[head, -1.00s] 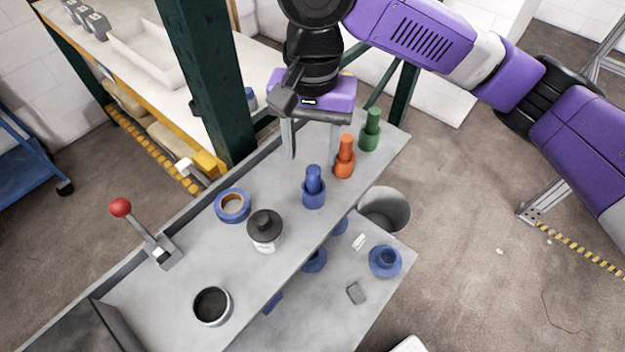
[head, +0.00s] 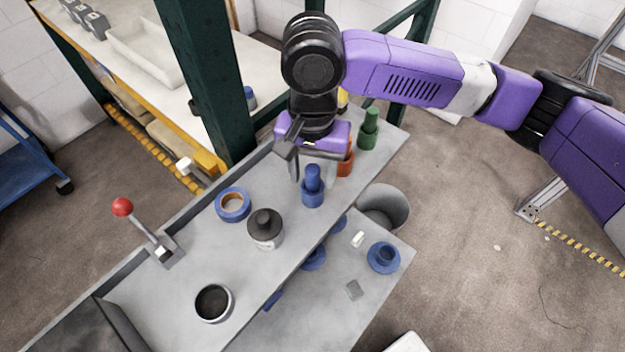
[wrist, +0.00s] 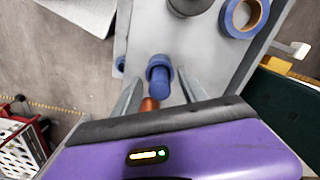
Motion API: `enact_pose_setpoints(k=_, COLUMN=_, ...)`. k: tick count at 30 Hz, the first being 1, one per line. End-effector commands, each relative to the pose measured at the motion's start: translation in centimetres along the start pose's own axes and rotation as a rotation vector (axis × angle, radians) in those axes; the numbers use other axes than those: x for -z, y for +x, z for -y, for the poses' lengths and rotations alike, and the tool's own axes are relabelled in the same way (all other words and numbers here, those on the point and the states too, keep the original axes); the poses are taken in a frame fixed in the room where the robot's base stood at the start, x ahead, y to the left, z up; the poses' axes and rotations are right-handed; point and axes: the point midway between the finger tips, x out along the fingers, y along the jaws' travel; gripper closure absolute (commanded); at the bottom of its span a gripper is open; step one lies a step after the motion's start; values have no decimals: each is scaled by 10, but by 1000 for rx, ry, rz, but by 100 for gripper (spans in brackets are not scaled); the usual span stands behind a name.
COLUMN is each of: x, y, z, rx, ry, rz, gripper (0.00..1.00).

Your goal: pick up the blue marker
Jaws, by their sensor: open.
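The blue marker (head: 312,187) stands upright on the grey bench, a narrow top on a wider base. It also shows in the wrist view (wrist: 160,76), in the gap between my fingers. My gripper (head: 311,166) is open and empty, above and just behind the marker in the head view. The wrist view shows both fingers of my gripper (wrist: 161,73) apart, one to each side of the marker. I cannot tell whether either finger touches it. In the head view the far finger is partly hidden.
The orange marker (head: 345,164), partly hidden by my gripper, and the green marker (head: 368,130) stand close behind. A black-topped jar (head: 265,228), blue tape roll (head: 233,205), dark-filled cup (head: 213,303) and red-knobbed lever (head: 123,207) are toward the left. A dark green post (head: 218,80) rises behind.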

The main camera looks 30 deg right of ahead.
Motion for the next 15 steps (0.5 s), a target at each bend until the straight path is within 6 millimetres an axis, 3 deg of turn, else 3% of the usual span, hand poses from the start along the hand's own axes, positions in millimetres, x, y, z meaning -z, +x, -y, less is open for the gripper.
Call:
enact_pose_setpoints(k=2, x=0, y=0, z=0, rx=0, ry=0, rz=0, gripper=52)
enact_pose_setpoints(k=9, x=0, y=0, z=0, rx=0, ry=0, rz=0, gripper=99)
enact_pose_setpoints(k=15, x=0, y=0, z=0, rx=0, ry=0, rz=0, gripper=100)
